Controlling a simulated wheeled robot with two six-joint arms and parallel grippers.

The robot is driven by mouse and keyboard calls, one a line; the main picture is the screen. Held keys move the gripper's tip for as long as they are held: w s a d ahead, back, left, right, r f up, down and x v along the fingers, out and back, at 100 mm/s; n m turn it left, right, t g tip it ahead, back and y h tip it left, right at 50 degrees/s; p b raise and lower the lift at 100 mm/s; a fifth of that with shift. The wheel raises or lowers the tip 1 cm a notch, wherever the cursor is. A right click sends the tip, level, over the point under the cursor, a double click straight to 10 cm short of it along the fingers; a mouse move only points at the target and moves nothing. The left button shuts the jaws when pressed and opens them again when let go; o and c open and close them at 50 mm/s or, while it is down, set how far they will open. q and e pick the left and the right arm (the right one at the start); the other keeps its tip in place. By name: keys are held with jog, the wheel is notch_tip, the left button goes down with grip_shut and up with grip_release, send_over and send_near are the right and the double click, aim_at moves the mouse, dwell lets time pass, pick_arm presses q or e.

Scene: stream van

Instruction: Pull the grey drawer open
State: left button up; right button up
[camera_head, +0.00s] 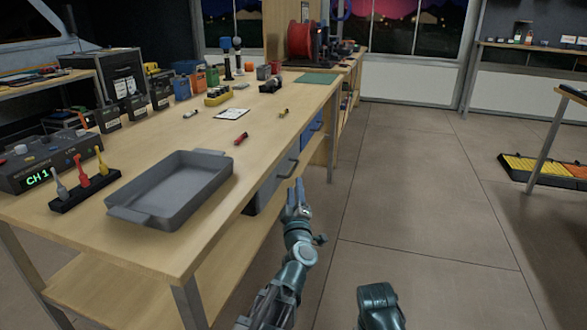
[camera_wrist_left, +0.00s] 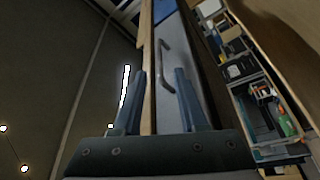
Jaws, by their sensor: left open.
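The grey drawer (camera_head: 272,185) is under the right-hand edge of the wooden workbench, with a curved grey bar handle (camera_head: 290,168) on its front. In the left wrist view the drawer front (camera_wrist_left: 168,108) fills the middle, with the handle (camera_wrist_left: 164,65) showing between and beyond the fingertips. My left gripper (camera_head: 297,188) is open and empty in front of the drawer. Its two fingers also show in the left wrist view (camera_wrist_left: 159,76), either side of the handle in the picture. I see no contact with it. My right gripper is out of view.
A blue drawer (camera_head: 313,128) is farther along the same bench. A grey tray (camera_head: 172,187) stands on the benchtop near its edge. A bench leg (camera_head: 332,140) stands beyond the drawers. The floor right of the bench (camera_head: 430,200) is clear.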

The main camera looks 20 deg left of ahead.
aim_at(294, 168)
pick_arm(q)
jog(key=p+x, duration=0.1)
jog(key=x, duration=0.8)
grip_shut()
dwell(1.3)
